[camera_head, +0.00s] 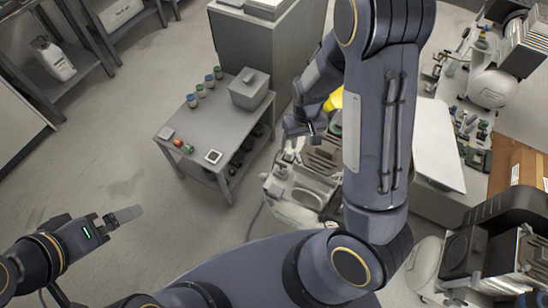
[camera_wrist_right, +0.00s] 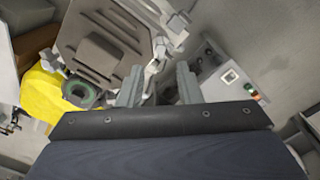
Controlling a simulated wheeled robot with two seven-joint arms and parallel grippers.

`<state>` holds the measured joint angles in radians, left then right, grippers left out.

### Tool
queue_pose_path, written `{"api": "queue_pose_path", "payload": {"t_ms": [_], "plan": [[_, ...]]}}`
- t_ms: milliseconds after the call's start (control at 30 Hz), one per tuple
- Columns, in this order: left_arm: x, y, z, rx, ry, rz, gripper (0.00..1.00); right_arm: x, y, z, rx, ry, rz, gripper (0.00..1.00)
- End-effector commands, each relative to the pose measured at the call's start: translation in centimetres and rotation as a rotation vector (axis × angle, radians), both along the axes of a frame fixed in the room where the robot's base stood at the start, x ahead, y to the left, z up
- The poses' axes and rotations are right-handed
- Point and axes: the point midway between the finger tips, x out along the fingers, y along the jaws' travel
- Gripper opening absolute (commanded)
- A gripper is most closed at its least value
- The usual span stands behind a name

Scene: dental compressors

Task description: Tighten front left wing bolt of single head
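The single head compressor (camera_head: 308,182) stands below my right arm, partly hidden by it. In the right wrist view its ribbed grey top plate (camera_wrist_right: 100,38) fills the upper left. Pale metal fittings (camera_wrist_right: 160,48) stand at the plate's right edge; one, perhaps the wing bolt, reaches down between my fingers, but I cannot tell for sure. My right gripper (camera_wrist_right: 158,86) has its two fingers apart around this part, with no clear contact; it also shows over the compressor in the head view (camera_head: 296,130). My left gripper (camera_head: 122,216) is far from the compressor, over bare floor, seen edge-on.
A grey table (camera_head: 190,134) with several small jars, a grey box (camera_head: 249,88) and coloured buttons stands left of the compressor. A yellow part (camera_wrist_right: 48,92) lies beside the plate. A cluttered workbench (camera_head: 440,180) is at the right. The floor at left is clear.

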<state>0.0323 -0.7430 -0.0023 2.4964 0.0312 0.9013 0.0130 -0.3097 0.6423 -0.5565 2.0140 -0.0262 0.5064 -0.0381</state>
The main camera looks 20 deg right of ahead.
Motion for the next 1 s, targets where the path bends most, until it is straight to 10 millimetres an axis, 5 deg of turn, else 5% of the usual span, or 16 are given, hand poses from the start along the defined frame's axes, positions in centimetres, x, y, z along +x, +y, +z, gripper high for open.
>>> {"api": "queue_pose_path", "payload": {"t_ms": [600, 933, 1000], "plan": [[0.0, 0.0, 0.3, 0.000, 0.000, 0.000, 1.00, 0.1, -0.2, -7.7, -0.012, 0.006, 0.005, 0.32], [0.0, 0.0, 0.3, 0.000, 0.000, 0.000, 1.00, 0.1, -0.1, -8.2, -0.011, 0.005, 0.005, 0.32], [0.0, 0.0, 0.3, 0.000, 0.000, 0.000, 1.00, 0.1, -0.1, -8.2, -0.011, 0.005, 0.005, 0.25]]}}
